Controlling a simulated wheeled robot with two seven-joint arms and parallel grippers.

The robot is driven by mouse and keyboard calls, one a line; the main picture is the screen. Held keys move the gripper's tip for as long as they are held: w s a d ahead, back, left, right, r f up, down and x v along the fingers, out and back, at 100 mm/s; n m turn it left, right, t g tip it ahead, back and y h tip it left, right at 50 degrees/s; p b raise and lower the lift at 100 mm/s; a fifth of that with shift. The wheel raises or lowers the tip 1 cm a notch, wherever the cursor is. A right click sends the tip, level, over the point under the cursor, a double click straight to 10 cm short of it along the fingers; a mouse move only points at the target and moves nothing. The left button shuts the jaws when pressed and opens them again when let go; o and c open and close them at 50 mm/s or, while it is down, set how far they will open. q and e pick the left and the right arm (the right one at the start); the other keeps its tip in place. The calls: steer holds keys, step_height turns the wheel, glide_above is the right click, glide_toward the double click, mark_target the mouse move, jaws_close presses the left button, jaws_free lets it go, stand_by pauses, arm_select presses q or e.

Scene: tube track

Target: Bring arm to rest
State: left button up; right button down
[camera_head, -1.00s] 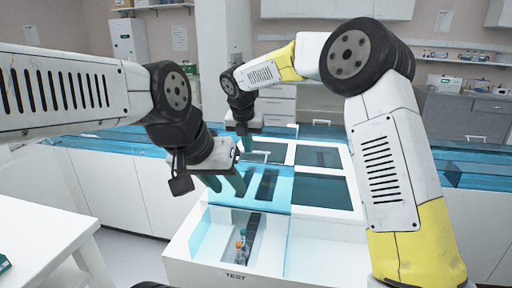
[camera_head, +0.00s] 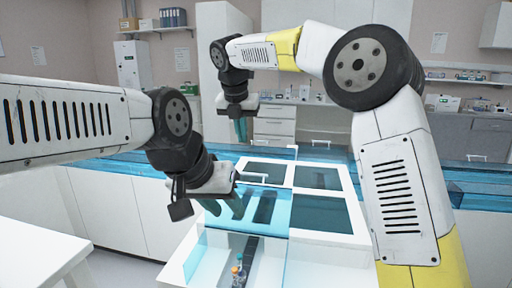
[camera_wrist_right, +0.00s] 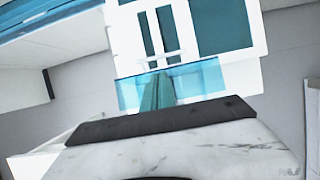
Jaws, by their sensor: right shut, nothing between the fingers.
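My right gripper (camera_head: 240,130) is shut and empty. It hangs in the air at the back, above the far side of the white station (camera_head: 325,236). Its teal fingers (camera_wrist_right: 157,92) lie together in the right wrist view. My left gripper (camera_head: 225,207) is lower and nearer, above the station's blue front part. Its two teal fingers point down and stand apart, with nothing seen between them.
The station has dark panels (camera_head: 320,213) and clear blue walls. Small tubes with orange and blue caps (camera_head: 237,271) stand in its front bay. A white table (camera_head: 40,250) is at the lower left. Blue-topped counters (camera_head: 110,167) run behind.

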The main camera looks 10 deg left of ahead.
steer(key=s+d+r+m, duration=0.1)
steer(key=s+d+m, duration=0.6)
steer(key=d+m, duration=0.3)
steer(key=s+d+r+m, duration=0.1)
steer(key=s+d+m, duration=0.6)
steer(key=d, duration=0.5)
steer(key=s+d+f+m+t+y, duration=0.1)
steer(key=s+d+f+m, duration=0.3)
steer(key=m, duration=0.5)
steer(key=s+d+f+m+y, duration=0.1)
steer(key=s+d+f+m, duration=0.3)
steer(key=s+m, duration=0.4)
steer(key=shift+s+d+f+m+t, duration=0.4)
steer(key=shift+s+d, duration=0.2)
steer(key=shift+s, duration=0.2)
